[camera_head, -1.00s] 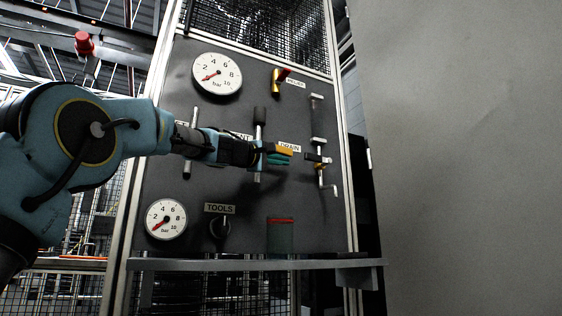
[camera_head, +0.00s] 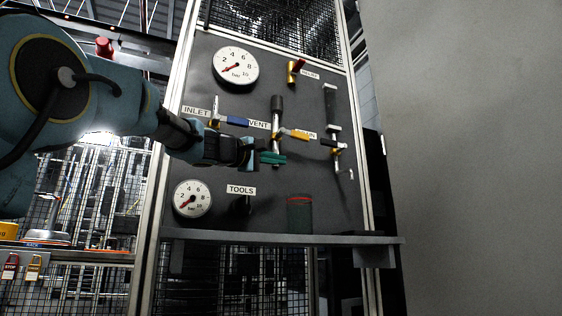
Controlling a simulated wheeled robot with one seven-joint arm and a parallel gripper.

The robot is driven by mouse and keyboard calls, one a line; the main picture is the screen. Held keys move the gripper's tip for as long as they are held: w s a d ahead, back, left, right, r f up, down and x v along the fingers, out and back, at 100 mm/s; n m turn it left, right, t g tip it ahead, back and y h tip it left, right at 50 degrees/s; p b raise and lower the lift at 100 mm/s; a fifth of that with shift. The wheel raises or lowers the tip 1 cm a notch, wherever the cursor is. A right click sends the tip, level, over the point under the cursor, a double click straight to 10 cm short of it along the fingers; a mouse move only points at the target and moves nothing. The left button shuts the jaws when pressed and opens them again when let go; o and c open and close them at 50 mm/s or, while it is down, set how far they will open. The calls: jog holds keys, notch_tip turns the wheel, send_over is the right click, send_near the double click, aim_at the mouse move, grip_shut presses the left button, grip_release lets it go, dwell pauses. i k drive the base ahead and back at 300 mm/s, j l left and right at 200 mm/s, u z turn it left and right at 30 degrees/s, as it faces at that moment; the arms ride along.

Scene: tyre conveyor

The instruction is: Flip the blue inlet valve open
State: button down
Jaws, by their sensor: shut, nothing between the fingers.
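The blue inlet valve handle (camera_head: 237,121) is on the dark panel, to the right of the INLET label (camera_head: 196,112). It points sideways to the right, across the line of its upright pipe (camera_head: 214,104). My gripper (camera_head: 270,158) is shut and empty, with green fingertips pointing right. It is in front of the panel, below and to the right of the blue handle in the picture, and looks apart from it. My wrist hides the lower part of the inlet pipe.
A yellow-orange handle (camera_head: 295,134) sits just above my gripper, and a black handle (camera_head: 328,143) farther right. A red relief lever (camera_head: 299,65), two gauges, a TOOLS knob (camera_head: 243,206) and a red-rimmed cup (camera_head: 300,215) are around. A shelf (camera_head: 290,238) juts out below.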

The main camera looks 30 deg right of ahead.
aim_at(237, 121)
jog(key=k+j, duration=0.1)
jog(key=j, duration=0.4)
jog(key=k+j, duration=0.1)
jog(key=j, duration=0.85)
jog(key=k, duration=0.05)
